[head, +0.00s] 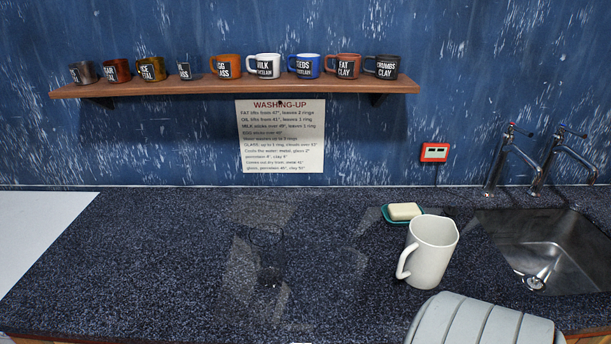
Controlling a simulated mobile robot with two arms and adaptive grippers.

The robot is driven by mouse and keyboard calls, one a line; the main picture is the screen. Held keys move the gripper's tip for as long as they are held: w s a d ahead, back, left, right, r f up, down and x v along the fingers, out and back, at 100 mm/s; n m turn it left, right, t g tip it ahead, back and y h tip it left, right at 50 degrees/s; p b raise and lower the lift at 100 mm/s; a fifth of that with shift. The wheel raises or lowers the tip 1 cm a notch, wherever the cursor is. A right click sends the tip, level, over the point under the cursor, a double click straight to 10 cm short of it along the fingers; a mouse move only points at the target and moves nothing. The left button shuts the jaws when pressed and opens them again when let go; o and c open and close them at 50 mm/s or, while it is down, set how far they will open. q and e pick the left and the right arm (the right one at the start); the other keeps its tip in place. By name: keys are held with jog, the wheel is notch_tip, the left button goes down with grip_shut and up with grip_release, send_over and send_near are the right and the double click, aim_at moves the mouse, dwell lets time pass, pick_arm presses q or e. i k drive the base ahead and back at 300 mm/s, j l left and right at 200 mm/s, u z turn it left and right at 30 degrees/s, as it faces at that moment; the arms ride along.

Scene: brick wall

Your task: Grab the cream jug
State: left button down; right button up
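The cream jug (434,254) stands upright on the dark speckled worktop (150,255), right of the middle. It is tall and off-white, with an open angular rim and a handle on its left side. It stands just in front of a green soap dish (388,217) with a pale soap bar (405,211). Neither of my grippers shows in the head view, and nothing is holding the jug.
A clear glass (268,258) stands left of the jug. A sink (560,250) with two taps is at the right. A cut-off grey ribbed shape (485,322), which I cannot identify, lies in front of the jug. A shelf (230,88) holds several mugs above a washing-up sign (281,137).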

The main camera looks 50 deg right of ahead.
aim_at(432, 239)
jog(key=z, duration=1.4)
jog(key=k+l, duration=0.05)
